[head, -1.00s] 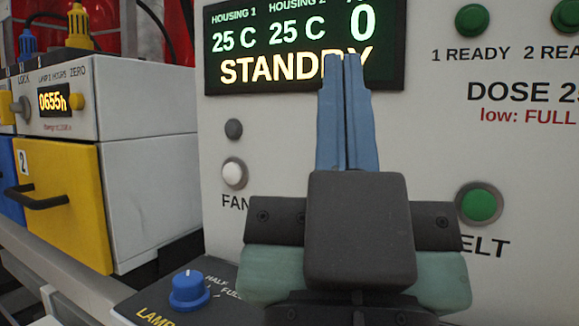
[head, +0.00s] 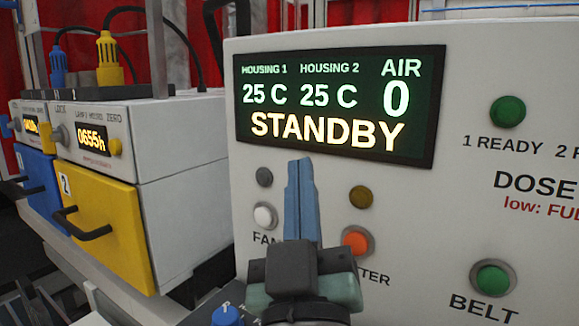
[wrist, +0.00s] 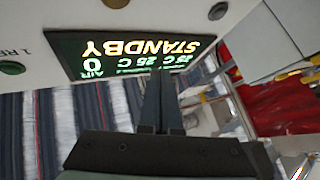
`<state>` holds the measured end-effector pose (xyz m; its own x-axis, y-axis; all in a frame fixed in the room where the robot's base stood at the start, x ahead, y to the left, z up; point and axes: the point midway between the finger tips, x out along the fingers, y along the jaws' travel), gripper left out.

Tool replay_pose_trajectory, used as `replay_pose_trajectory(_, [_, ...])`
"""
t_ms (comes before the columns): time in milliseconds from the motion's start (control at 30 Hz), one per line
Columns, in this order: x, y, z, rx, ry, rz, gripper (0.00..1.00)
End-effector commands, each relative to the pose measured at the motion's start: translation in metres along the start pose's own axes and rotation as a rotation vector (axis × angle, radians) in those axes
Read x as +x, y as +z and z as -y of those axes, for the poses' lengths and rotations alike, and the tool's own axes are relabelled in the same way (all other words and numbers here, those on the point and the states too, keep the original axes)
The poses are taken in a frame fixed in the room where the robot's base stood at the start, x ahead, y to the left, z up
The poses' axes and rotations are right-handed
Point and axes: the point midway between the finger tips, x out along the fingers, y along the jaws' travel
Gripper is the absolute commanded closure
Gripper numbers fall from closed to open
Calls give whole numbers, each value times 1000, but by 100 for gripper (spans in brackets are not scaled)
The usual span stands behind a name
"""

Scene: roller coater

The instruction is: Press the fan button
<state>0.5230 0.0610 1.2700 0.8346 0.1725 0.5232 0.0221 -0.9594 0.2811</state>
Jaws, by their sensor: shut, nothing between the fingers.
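The fan button (head: 264,216) is a white round button in a grey ring, on the pale panel below the display. The label under it starts "FAN" and is partly hidden by my gripper. A dark unlit lamp (head: 264,177) sits just above it. My gripper (head: 300,162) is shut and empty, its blue fingers pointing up, just right of the fan button in the head view. I cannot tell how far the fingertips are from the panel. In the wrist view my gripper (wrist: 160,60) points toward the display, which appears upside down there.
The display (head: 340,105) reads STANDBY, AIR 0. An orange button (head: 357,241) with an amber lamp (head: 361,197) is right of my gripper. A green belt button (head: 493,279) is lower right. A blue knob (head: 227,315) is below; a yellow drawer (head: 105,225) stands left.

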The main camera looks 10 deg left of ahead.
Motion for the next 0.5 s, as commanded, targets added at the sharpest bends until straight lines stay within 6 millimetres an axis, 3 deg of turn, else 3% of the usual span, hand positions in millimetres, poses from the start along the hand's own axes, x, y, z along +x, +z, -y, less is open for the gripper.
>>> replay_pose_trajectory(33, [16,-7,6,-22,-35,36,100])
replay_pose_trajectory(200, [29,8,36,-106,-138,118,100])
replay_pose_trajectory(500, [20,28,87,-248,-321,245,100])
